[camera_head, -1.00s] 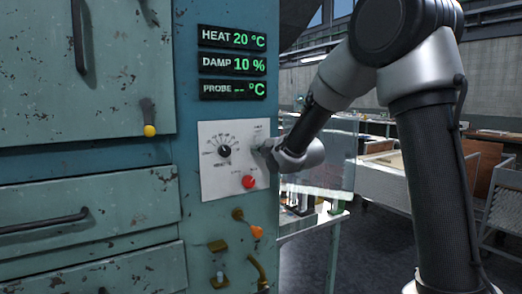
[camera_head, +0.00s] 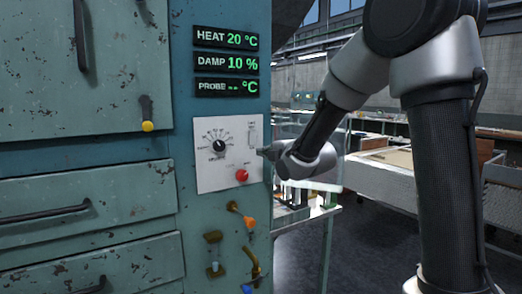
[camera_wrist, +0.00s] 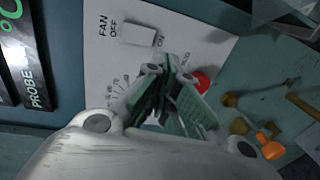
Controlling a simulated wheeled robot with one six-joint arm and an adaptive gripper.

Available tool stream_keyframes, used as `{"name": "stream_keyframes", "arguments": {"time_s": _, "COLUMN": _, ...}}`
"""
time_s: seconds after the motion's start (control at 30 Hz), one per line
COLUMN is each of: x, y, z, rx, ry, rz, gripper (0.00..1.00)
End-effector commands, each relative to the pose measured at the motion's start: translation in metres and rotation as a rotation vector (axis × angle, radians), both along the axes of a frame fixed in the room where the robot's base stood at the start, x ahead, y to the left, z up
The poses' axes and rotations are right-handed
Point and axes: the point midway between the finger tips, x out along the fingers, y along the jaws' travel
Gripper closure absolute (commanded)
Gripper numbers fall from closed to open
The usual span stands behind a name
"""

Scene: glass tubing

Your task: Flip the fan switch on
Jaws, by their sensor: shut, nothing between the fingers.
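The fan switch (camera_wrist: 139,34) is a pale rocker on a white panel in the wrist view, between the words OFF and ON beside the label FAN. It also shows small at the upper right of the panel in the head view (camera_head: 252,133). I cannot tell which way it is set. My gripper (camera_head: 264,152) is shut and empty, just off the panel's right side, a little below and right of the switch. In the wrist view my gripper (camera_wrist: 160,72) points at the panel and covers part of the dial markings.
The panel (camera_head: 205,180) also carries a black dial (camera_head: 219,146) and a red knob (camera_head: 241,176). Readouts (camera_head: 226,62) sit above it. Orange-handled (camera_head: 249,223) and brass valves (camera_head: 213,238) stick out below. Open space lies right of the cabinet, with a bench behind.

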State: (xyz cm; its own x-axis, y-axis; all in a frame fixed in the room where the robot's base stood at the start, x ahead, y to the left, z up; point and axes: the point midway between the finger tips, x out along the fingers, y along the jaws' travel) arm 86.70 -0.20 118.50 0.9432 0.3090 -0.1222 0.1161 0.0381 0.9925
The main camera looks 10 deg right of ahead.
Motion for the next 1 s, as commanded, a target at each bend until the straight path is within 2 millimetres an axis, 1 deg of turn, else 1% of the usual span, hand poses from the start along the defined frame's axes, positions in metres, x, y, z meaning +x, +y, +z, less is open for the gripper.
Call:
{"name": "stream_keyframes", "arguments": {"time_s": 0.03, "x": -0.008, "y": -0.003, "z": 0.0, "rx": 0.0, "ry": -0.001, "rz": -0.001, "gripper": 1.0}}
{"name": "stream_keyframes", "arguments": {"time_s": 0.2, "x": -0.033, "y": -0.011, "z": -0.003, "rx": 0.001, "ry": -0.001, "rz": -0.001, "gripper": 1.0}}
{"name": "stream_keyframes", "arguments": {"time_s": 0.33, "x": -0.045, "y": -0.015, "z": -0.005, "rx": 0.002, "ry": -0.002, "rz": 0.0, "gripper": 1.0}}
{"name": "stream_keyframes", "arguments": {"time_s": 0.47, "x": -0.049, "y": -0.016, "z": -0.006, "rx": 0.001, "ry": -0.001, "rz": 0.0, "gripper": 1.0}}
{"name": "stream_keyframes", "arguments": {"time_s": 0.73, "x": -0.049, "y": -0.016, "z": -0.006, "rx": 0.001, "ry": -0.001, "rz": 0.0, "gripper": 1.0}}
{"name": "stream_keyframes", "arguments": {"time_s": 0.83, "x": -0.049, "y": -0.016, "z": -0.007, "rx": 0.037, "ry": 0.016, "rz": -0.006, "gripper": 1.0}}
{"name": "stream_keyframes", "arguments": {"time_s": 0.87, "x": -0.05, "y": -0.017, "z": -0.012, "rx": 0.061, "ry": 0.043, "rz": -0.013, "gripper": 1.0}}
{"name": "stream_keyframes", "arguments": {"time_s": 0.93, "x": -0.053, "y": -0.022, "z": -0.036, "rx": 0.144, "ry": 0.177, "rz": -0.055, "gripper": 1.0}}
{"name": "stream_keyframes", "arguments": {"time_s": 0.97, "x": -0.057, "y": -0.026, "z": -0.051, "rx": 0.187, "ry": 0.256, "rz": -0.087, "gripper": 1.0}}
{"name": "stream_keyframes", "arguments": {"time_s": 1.0, "x": -0.065, "y": -0.032, "z": -0.075, "rx": 0.247, "ry": 0.376, "rz": -0.143, "gripper": 1.0}}
